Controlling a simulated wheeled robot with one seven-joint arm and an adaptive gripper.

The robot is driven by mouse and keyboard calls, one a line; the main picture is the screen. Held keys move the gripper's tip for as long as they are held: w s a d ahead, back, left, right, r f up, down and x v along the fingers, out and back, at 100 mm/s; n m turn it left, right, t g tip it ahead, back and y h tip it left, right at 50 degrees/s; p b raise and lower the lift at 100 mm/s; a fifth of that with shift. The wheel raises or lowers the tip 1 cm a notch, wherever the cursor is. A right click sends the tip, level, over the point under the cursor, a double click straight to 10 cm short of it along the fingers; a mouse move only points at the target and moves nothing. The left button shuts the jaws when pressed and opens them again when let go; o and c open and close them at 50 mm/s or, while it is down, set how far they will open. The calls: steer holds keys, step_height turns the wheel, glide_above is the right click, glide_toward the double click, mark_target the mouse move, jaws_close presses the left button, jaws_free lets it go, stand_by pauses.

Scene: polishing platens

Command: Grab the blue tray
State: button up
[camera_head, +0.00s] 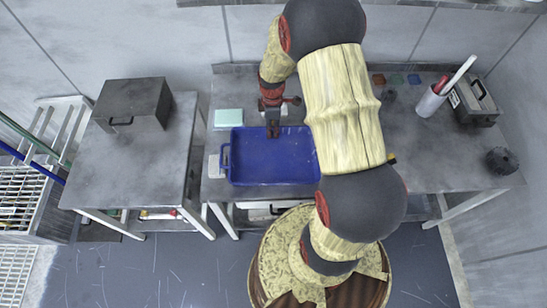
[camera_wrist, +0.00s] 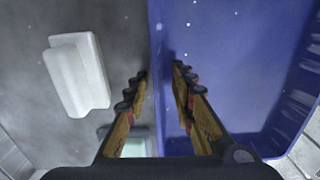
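The blue tray (camera_head: 270,160) lies on the grey workbench, with a handle loop on its left side in the head view. In the wrist view the blue tray (camera_wrist: 235,60) fills the right half, and its wall runs up the middle. My gripper (camera_head: 273,132) points down and appears over the far edge of the tray in the head view. In the wrist view my gripper (camera_wrist: 159,78) is open, with one finger on each side of the wall line. Nothing shows between the fingertips except the wall below. I cannot tell how high the fingertips are above the rim.
A pale green box (camera_head: 228,117) stands behind the tray's left corner. A white block (camera_wrist: 77,75) lies beside the tray. A white cup (camera_head: 430,102) with tools, a dark case (camera_head: 474,102) and a black round item (camera_head: 501,160) stand right. A grey box (camera_head: 134,105) sits on the left table.

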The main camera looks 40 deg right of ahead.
steer(key=shift+c, duration=1.2)
steer(key=c, duration=0.4)
